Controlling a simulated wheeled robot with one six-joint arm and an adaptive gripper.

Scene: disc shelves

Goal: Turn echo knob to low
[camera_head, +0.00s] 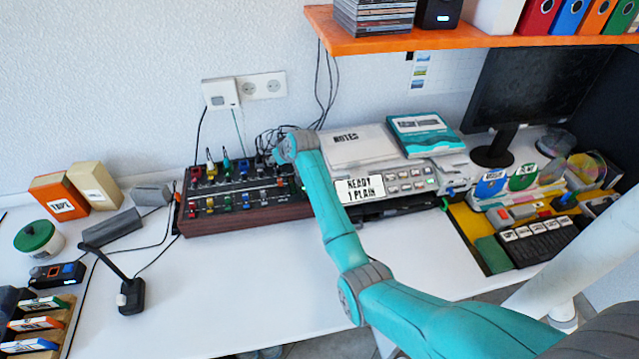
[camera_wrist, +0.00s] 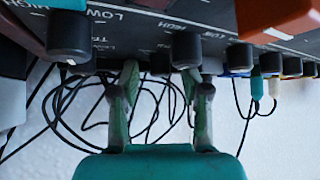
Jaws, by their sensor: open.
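A mixer-like console (camera_head: 245,220) with a dark panel, wooden front and rows of coloured knobs sits on the desk against the wall. In the wrist view its panel (camera_wrist: 125,22) fills the top, upside down, with LOW and HIGH markings. Black knobs show there, one at left (camera_wrist: 69,38) and one right of centre (camera_wrist: 186,48). I cannot read which is the echo knob. My gripper (camera_wrist: 158,80) is open, its two fingers apart at the panel's edge, the right finger close below the right-of-centre knob. Contact cannot be told. In the head view the fingers are hidden behind my arm.
Loose black cables (camera_wrist: 75,110) hang behind the panel, beyond my fingers. A red-orange cap (camera_wrist: 280,18) stands close at the upper right. A READY sign (camera_head: 360,189) and a notes binder (camera_head: 350,147) lie right of the console. An orange shelf (camera_head: 450,40) overhangs the desk.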

